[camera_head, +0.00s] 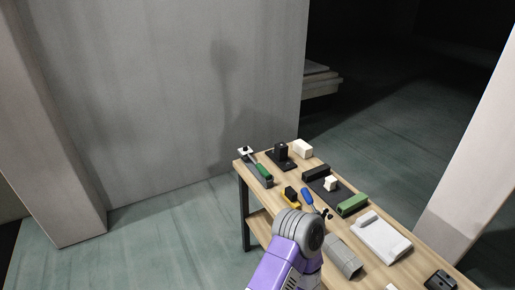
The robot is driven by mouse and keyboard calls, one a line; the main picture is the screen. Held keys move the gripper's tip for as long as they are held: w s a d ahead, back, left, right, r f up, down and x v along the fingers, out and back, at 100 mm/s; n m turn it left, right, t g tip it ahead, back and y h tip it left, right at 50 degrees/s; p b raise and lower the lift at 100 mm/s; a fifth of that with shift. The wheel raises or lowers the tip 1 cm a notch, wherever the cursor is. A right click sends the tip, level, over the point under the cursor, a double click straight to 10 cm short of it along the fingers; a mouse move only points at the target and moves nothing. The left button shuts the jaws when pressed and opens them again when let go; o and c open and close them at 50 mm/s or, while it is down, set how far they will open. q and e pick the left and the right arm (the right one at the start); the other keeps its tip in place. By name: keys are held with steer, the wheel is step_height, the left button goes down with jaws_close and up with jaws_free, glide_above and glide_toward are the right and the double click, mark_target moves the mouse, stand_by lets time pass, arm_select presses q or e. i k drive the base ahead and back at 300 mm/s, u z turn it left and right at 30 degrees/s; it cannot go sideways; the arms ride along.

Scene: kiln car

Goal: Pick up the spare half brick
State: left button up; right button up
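A cream block (302,149) sits at the far end of the wooden table, beside a black block on a dark base. A smaller cream block (330,184) is mid-table on a dark plate, between a black and a green piece. I cannot tell which of the two is the spare half brick. One of my purple arms, with a grey joint, rises from the bottom over the table's left edge; I cannot tell which arm. No gripper fingers can be made out, and the arm hides part of the table.
The wooden table (398,268) holds a green-handled tool (263,170), a black block (281,151), a green block (353,205), a white tray (382,238), a grey angled piece (343,257) and a black item (440,280). A grey wall (170,90) stands behind. Floor left of the table is clear.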

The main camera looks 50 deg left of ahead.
mark_target(304, 150)
steer(key=u, duration=1.4)
